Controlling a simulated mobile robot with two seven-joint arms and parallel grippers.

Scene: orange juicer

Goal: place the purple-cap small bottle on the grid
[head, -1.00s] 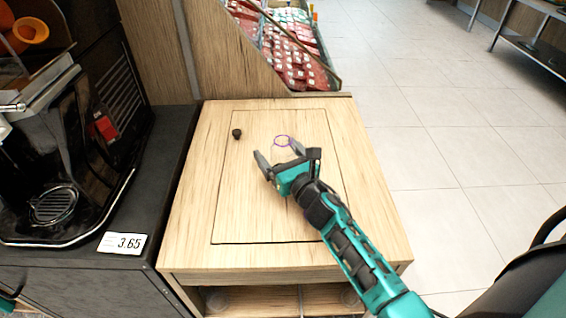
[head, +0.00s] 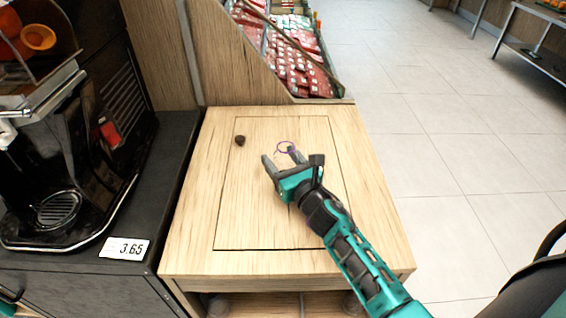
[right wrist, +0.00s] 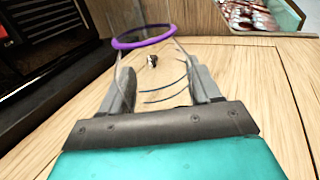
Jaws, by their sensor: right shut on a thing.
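The small bottle is clear, with a purple ring at its top (head: 285,148). It stands on the wooden cabinet top, and its see-through body is hard to make out. In the right wrist view the purple ring (right wrist: 143,40) shows above and between the fingers. My right gripper (head: 281,160) is shut on the bottle, with one finger on each side of the body. The grid (head: 57,208) is the round dark drip grate at the base of the black juicer on the left.
A small dark knob (head: 240,141) sits on the wooden top (head: 240,215), left of the bottle. The black juicer (head: 105,135) stands on a dark counter with a price tag (head: 124,248). A wooden panel and red packets (head: 300,65) are behind.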

